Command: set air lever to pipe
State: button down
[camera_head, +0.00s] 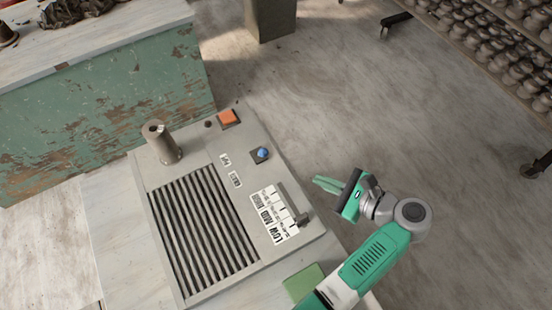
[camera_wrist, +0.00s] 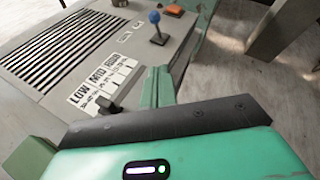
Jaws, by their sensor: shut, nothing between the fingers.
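A small lever with a blue ball knob (camera_head: 262,153) stands on a dark base on the grey machine panel (camera_head: 205,280). The blue knob also shows in the wrist view (camera_wrist: 154,17). Two small white labels, an upper one (camera_head: 225,160) and a lower one (camera_head: 235,180), lie left of it; their print is too small to read surely. An upright brown-grey pipe-like cylinder (camera_head: 165,147) stands at the panel's far left. My gripper (camera_head: 318,184) is shut and empty, beyond the panel's right edge, apart from the lever. Its green fingers (camera_wrist: 158,85) point toward the panel in the wrist view.
A dark slider (camera_head: 303,219) sits beside a LOW-MID-HIGH scale (camera_head: 270,212). A slatted grille (camera_head: 203,230) fills the panel's left part. An orange button (camera_head: 228,118) is at the back. A green block (camera_head: 303,282) lies in front. Open floor lies to the right.

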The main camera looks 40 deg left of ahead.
aim_at(262, 154)
jog(key=b+x, duration=0.2)
jog(key=x, duration=0.7)
jog(key=shift+s+a+f, duration=0.1)
jog(key=shift+a+f, duration=0.15)
jog(key=shift+f, duration=0.05)
jog(key=a, duration=0.1)
jog(key=a+r, duration=0.1)
jog(key=s+a, duration=0.1)
jog(key=shift+a+r+b, duration=0.1)
jog(key=shift+r+b, duration=0.05)
jog(key=shift+b, duration=0.15)
jog(key=shift+s+a+r, duration=0.1)
jog(key=shift+a+r, duration=0.1)
jog(key=shift+a, duration=0.15)
